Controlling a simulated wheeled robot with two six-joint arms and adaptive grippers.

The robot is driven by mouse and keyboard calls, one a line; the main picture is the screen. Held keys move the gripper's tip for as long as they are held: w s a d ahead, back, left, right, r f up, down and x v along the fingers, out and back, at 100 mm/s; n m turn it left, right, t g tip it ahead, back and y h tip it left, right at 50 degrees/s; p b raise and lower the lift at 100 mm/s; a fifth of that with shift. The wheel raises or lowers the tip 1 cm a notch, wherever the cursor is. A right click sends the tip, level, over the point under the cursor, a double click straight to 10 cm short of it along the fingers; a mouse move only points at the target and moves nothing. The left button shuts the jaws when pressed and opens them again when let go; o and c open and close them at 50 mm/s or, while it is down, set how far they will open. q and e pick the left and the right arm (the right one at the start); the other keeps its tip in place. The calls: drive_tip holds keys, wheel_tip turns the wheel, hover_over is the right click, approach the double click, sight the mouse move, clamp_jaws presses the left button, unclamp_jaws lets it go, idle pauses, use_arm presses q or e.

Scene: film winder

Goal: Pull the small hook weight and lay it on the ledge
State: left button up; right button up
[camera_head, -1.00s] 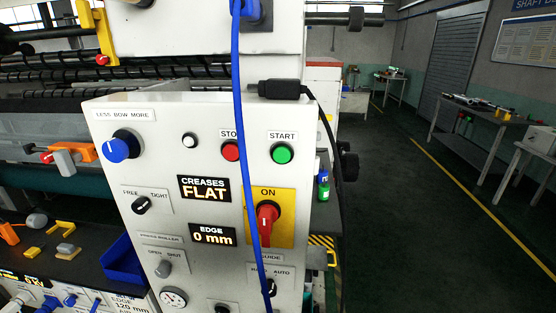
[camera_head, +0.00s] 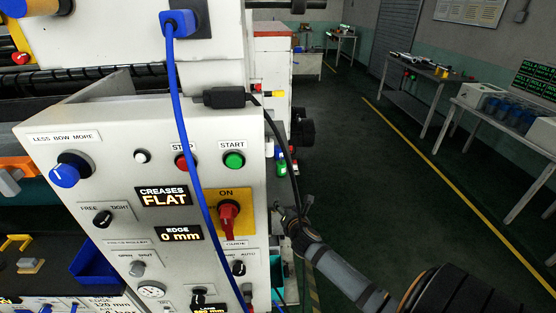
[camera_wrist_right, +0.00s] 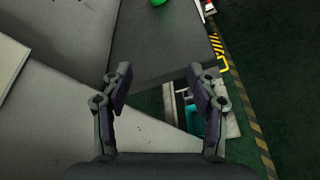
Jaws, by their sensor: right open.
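My right gripper (camera_head: 290,222) is just right of the white control panel (camera_head: 120,125), beside its right edge, with the forearm coming in from the lower right. In the right wrist view the gripper (camera_wrist_right: 160,87) has its two fingers wide apart with nothing between them. A pale sloping surface lies below and left of the fingers. I cannot make out the small hook weight in either view, and I cannot tell which surface is the ledge. My left gripper is not in view.
A blue cable (camera_head: 189,130) hangs down the panel front. A black plug (camera_head: 224,97) with a dark cable sits at the panel's top edge, and that cable drops near my right gripper. Open floor (camera_head: 390,190) lies to the right.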

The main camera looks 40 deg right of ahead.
sight(270, 148)
wheel_tip(270, 148, up, 18)
drive_tip(key=w+a+n+t+p, duration=0.1)
drive_tip(key=w+a+n+t, duration=0.1)
drive_tip(key=n+t, duration=0.35)
drive_tip(key=shift+n+g+h, duration=0.3)
drive_tip(key=shift+n+g, duration=0.45)
drive_tip(key=shift+g, duration=0.2)
drive_tip(key=p+x, duration=0.2)
drive_tip(key=x, duration=0.8)
drive_tip(key=shift+w+p, duration=0.25)
drive_tip(key=shift+p, duration=0.05)
drive_tip(key=shift+r, duration=0.1)
clamp_jaws()
